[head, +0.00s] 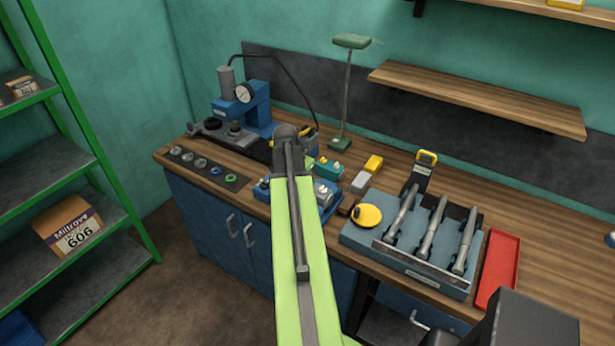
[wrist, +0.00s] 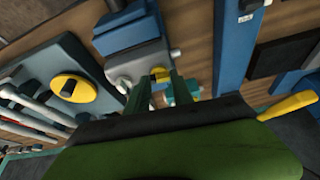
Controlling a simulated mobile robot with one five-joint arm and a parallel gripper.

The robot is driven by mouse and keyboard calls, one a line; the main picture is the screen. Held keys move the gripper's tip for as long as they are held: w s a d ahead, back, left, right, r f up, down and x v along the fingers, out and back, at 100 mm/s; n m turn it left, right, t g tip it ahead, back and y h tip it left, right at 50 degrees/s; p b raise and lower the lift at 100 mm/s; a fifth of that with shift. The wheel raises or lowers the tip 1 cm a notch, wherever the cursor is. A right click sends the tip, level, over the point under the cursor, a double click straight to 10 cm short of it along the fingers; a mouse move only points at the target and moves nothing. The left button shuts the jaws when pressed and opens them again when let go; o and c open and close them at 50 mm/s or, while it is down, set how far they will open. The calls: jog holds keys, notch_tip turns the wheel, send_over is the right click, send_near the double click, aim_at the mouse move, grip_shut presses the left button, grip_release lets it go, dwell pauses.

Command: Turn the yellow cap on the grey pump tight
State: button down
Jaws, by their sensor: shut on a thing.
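The grey pump (wrist: 135,64) sits beside a blue block, on the bench in the wrist view. In the head view the grey pump (head: 323,190) is partly hidden by my arm, and the gripper's tips and the cap are hidden.
A teal part (head: 328,168) with yellow on it stands close behind the pump. A yellow disc (head: 368,215) lies on a blue-grey fixture with several metal cylinders. A red tray (head: 499,268) is at the right. A blue press (head: 257,112) stands at the back left.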

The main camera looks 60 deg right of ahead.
jog(key=shift+m+g, duration=0.3)
jog(key=shift+m, duration=0.2)
jog(key=c, duration=1.1)
grip_release()
jog(key=p+v, duration=1.6)
jog(key=v, duration=0.1)
jog(key=shift+r, duration=0.2)
